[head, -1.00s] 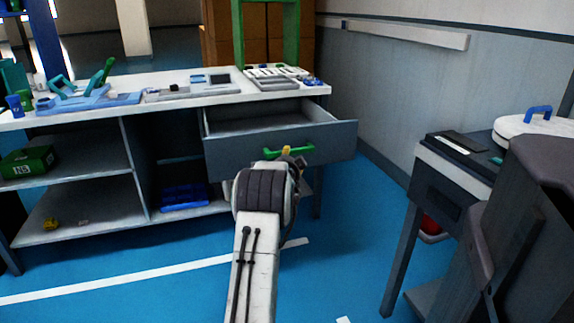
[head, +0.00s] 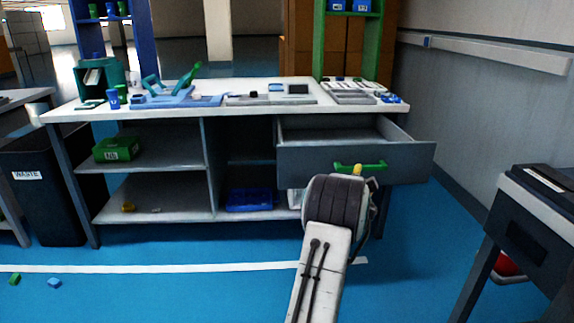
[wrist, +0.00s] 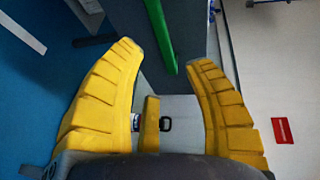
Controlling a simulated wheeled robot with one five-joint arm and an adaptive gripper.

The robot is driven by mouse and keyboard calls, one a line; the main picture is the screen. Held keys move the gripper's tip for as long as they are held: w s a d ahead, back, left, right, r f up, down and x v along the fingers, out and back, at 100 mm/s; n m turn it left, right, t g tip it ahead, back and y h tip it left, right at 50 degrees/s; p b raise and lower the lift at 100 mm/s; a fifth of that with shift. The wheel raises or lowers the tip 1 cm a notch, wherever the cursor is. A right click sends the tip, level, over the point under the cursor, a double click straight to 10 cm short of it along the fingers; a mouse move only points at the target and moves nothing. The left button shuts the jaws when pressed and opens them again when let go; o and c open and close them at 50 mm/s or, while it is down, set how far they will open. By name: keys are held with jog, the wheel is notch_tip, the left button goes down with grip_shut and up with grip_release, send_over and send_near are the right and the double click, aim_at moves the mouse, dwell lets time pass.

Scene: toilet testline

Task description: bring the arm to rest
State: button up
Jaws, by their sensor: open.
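In the wrist view the green handle (wrist: 160,35) lies beyond and between the fingertips. I cannot tell whether a finger touches it. The drawer stands open and looks empty in the part that shows.
The workbench (head: 240,108) carries blue, green and grey items. A green box (head: 116,149) and a blue tray (head: 249,200) sit on its shelves. A waste bin (head: 45,190) stands at left, a dark side table (head: 530,225) at right. Small blocks lie on the open blue floor.

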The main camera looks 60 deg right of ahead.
jog(key=w+a+r+n+t+y+p, duration=0.25)
jog(key=w+a+r+n+p, duration=0.45)
jog(key=w+a, duration=0.4)
jog(key=w+a+r+n+t+y+p, duration=0.2)
jog(key=w+a+r+n+y+p, duration=0.2)
jog(key=w+a+r+p, duration=0.7)
jog(key=s+a+r+n+y+p, duration=0.15)
jog(key=a+r+n, duration=0.25)
jog(key=a, duration=0.7)
jog(key=a+r+n+y+p, duration=0.3)
jog(key=a+n, duration=0.1)
jog(key=a, duration=0.8)
jog(key=s+a+r+n+g+y+p, duration=0.1)
jog(key=s+a+r+n+p, duration=0.1)
jog(key=s+a+n+p, duration=0.2)
jog(key=s+a+r+n+g+y+p, duration=0.2)
jog(key=s+a+n+p, duration=0.3)
jog(key=s+a, duration=0.3)
jog(key=s+a+r+n+g+y+p, duration=0.1)
jog(key=s+a+r+n+p, duration=0.3)
jog(key=a, duration=0.6)
jog(key=s, duration=0.2)
jog(key=shift+s+r+g, duration=0.25)
jog(key=shift+s+g, duration=0.1)
jog(key=shift+s, duration=0.05)
